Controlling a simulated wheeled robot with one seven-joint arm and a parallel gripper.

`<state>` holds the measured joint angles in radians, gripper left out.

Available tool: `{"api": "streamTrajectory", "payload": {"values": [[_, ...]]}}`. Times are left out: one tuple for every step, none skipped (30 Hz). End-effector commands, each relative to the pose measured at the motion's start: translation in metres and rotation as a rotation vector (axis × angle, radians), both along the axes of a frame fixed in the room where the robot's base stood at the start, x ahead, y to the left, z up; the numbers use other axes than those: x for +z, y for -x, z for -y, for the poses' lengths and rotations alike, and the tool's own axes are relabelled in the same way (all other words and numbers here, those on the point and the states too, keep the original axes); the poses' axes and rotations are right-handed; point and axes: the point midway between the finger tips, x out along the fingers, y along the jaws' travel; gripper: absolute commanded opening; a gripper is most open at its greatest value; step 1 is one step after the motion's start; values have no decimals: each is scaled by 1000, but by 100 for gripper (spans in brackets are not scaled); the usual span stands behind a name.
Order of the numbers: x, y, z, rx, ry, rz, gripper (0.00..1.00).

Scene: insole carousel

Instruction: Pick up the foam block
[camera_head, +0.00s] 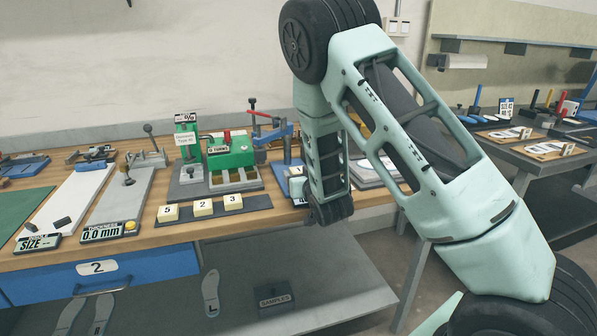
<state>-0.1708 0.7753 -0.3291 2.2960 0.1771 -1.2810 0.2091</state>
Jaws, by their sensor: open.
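No thing is plainly marked as the foam block. Cream blocks numbered 5 (168,213), 2 (203,207) and 3 (233,202) sit in a row on a dark strip (256,201) at the bench's front edge. A small dark block (62,223) lies on a white board at the left; I cannot tell its material. My gripper (330,212) is the dark end of my arm, hanging at the bench's front edge, right of the numbered blocks and apart from them. Its fingers are hard to make out, and nothing shows held in it.
Grey gauge boards (122,200) lie at left. A lower shelf (340,275) holds insoles and a dark box (273,294). A second bench (520,155) stands at right.

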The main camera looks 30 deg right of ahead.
Motion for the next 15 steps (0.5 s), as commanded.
{"api": "streamTrajectory", "payload": {"values": [[-1, -3, 1, 0, 0, -1, 66], [-1, -4, 1, 0, 0, -1, 66], [-1, -5, 2, 0, 0, -1, 66], [-1, -5, 2, 0, 0, -1, 66], [-2, -5, 2, 0, 0, -1, 66], [-2, -5, 2, 0, 0, -1, 66], [-2, -5, 2, 0, 0, -1, 66], [-2, -5, 2, 0, 0, -1, 66], [-2, -5, 2, 0, 0, -1, 64], [-1, -5, 2, 0, 0, -1, 55], [-1, -5, 2, 0, 0, -1, 47], [-1, -5, 1, 0, 0, -1, 36], [-1, -5, 2, 0, 0, -1, 27], [-1, -5, 1, 0, 0, -1, 19], [-1, -5, 1, 0, 0, -1, 19]]}}
